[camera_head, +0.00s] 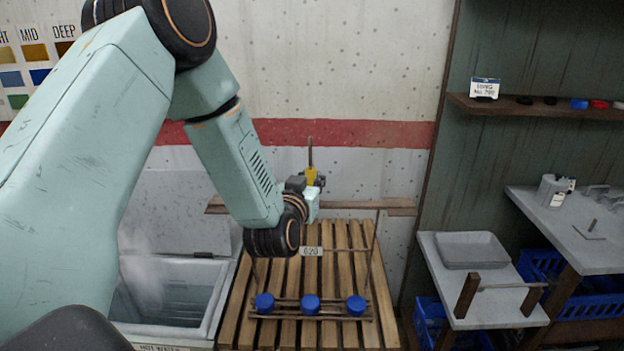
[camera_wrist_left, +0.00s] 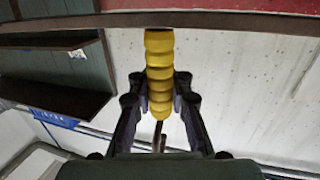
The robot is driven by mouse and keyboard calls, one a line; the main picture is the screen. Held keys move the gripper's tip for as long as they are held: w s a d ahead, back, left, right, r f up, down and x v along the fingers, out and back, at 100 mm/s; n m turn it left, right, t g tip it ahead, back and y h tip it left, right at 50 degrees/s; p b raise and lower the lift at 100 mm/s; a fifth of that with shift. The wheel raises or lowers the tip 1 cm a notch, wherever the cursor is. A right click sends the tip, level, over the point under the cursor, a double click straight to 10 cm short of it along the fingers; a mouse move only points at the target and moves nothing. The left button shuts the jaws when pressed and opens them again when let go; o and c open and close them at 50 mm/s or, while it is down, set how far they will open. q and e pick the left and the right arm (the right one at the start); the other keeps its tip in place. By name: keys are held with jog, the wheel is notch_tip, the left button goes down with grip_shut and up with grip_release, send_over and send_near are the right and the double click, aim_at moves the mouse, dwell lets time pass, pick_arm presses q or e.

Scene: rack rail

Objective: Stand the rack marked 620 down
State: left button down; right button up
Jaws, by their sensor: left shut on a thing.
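The rack, with a white tag reading 620 (camera_head: 311,251), has thin upright side rods and a low frame with three blue-capped items (camera_head: 310,304). It is over the slatted wooden stand (camera_head: 245,325); I cannot tell whether its base touches the slats. My left gripper (camera_head: 311,180) is above the rack at its yellow ribbed handle (camera_head: 311,174). In the left wrist view, the gripper's dark fingers (camera_wrist_left: 160,100) are closed on both sides of the yellow handle (camera_wrist_left: 159,60). The arm hides part of the rack's upper left. My right gripper is out of view.
A steaming open tank (camera_head: 212,325) stands left of the slats. At right are a grey table with a shallow tray (camera_head: 472,250), blue crates (camera_head: 430,318) and a wall shelf (camera_head: 545,108).

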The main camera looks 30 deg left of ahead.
pick_arm(q)
jog(key=shift+w+d, duration=0.1)
jog(key=shift+w+f, duration=0.1)
jog(key=shift+f, duration=0.1)
jog(key=c, duration=1.7)
grip_release()
jog(key=shift+a, duration=0.2)
jog(key=o, duration=0.6)
jog(key=shift+s+d+r, duration=0.1)
jog(key=shift+s+d, duration=0.1)
jog(key=shift+c, duration=0.2)
jog(key=shift+w+a, duration=0.1)
